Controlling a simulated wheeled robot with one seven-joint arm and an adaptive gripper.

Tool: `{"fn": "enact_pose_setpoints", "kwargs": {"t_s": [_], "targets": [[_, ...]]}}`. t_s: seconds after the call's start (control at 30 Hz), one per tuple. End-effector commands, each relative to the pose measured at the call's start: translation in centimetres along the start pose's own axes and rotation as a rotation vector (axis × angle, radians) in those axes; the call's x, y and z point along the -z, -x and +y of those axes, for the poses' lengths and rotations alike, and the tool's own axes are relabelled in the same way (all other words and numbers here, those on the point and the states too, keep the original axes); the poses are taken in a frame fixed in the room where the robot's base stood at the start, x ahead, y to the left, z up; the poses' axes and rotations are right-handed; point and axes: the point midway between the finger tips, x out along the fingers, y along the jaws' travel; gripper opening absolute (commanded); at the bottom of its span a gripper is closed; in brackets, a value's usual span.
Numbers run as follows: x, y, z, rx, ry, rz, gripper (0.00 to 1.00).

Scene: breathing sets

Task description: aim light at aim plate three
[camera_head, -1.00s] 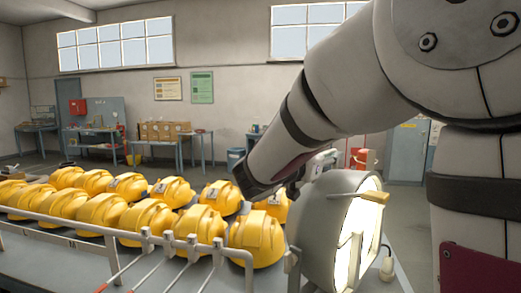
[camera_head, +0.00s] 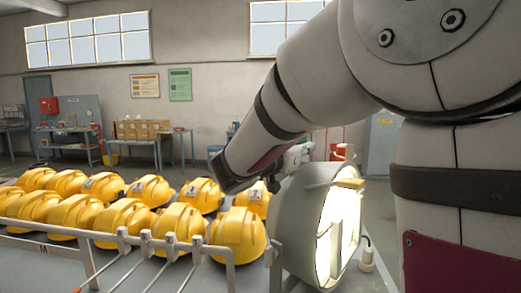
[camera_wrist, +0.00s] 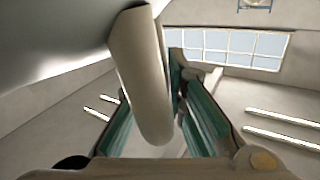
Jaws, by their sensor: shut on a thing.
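The light is a large round grey lamp (camera_head: 300,212) at the lower middle of the head view, its lit, pale face (camera_head: 340,232) turned to the right. My gripper (camera_head: 272,183) is at the back top of the lamp, partly hidden by my arm and the lamp housing. In the wrist view, my gripper (camera_wrist: 148,90) has its teal-padded fingers on both sides of a beige handle (camera_wrist: 143,75), shut on it. The lamp's grey housing (camera_wrist: 50,45) fills the upper left there. I cannot make out any plate marked three.
Rows of yellow helmets (camera_head: 125,217) stand left of the lamp behind a metal rail (camera_head: 150,242) with several thin rods. A small pale fitting with a cord (camera_head: 367,258) is right of the lamp. Worktables (camera_head: 155,145) and posters (camera_head: 180,85) are at the far wall.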

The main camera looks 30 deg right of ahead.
Motion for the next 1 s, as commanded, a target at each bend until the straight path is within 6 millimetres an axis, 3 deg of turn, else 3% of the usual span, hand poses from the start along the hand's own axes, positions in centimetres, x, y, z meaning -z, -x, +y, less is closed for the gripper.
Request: {"fn": "enact_pose_setpoints", "kwargs": {"t_s": [0.23,0.67,0.7,0.77,1.0], "targets": [[-1.0,-0.1,-2.1,0.004,0.099,0.003,0.0],[-0.8,0.1,-2.3,0.004,0.127,0.003,0.0],[-0.8,0.1,-2.3,0.004,0.126,0.003,0.19],[-0.8,0.1,-2.3,0.004,0.126,0.003,0.32],[-0.9,0.1,-2.3,0.003,0.126,0.003,0.33]]}}
